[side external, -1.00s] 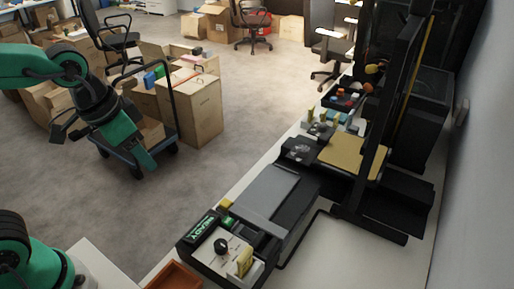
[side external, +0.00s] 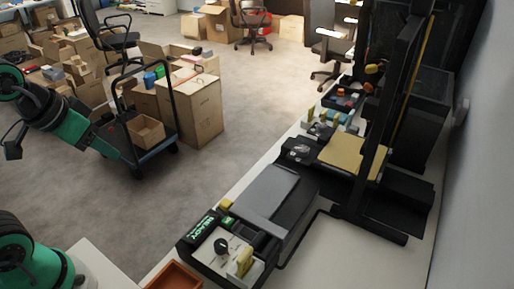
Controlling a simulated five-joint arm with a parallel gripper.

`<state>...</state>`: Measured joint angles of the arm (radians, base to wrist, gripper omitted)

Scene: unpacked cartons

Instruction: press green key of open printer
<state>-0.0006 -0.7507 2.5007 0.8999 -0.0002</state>
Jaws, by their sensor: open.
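A black printer-like machine (side external: 290,212) with a grey top stands on the white bench, lower middle. Its front end has a lit green READY display (side external: 203,227) and a small green key (side external: 228,220) beside it. A black knob (side external: 221,246) sits on a light panel nearby. I cannot tell whether any cover of it is open. My gripper (side external: 85,138) is at the far left, raised, well apart from the machine and touching nothing visible. It is open and looks empty, though its jaw tips are hard to make out.
Yellow blocks (side external: 243,262) stand on and beside the machine's front. An orange-brown tray (side external: 175,277) lies at the bottom edge. A tall black frame (side external: 378,125) rises behind, with a tan panel (side external: 350,155) beside it. A cart (side external: 157,152) with cartons stands beyond my gripper.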

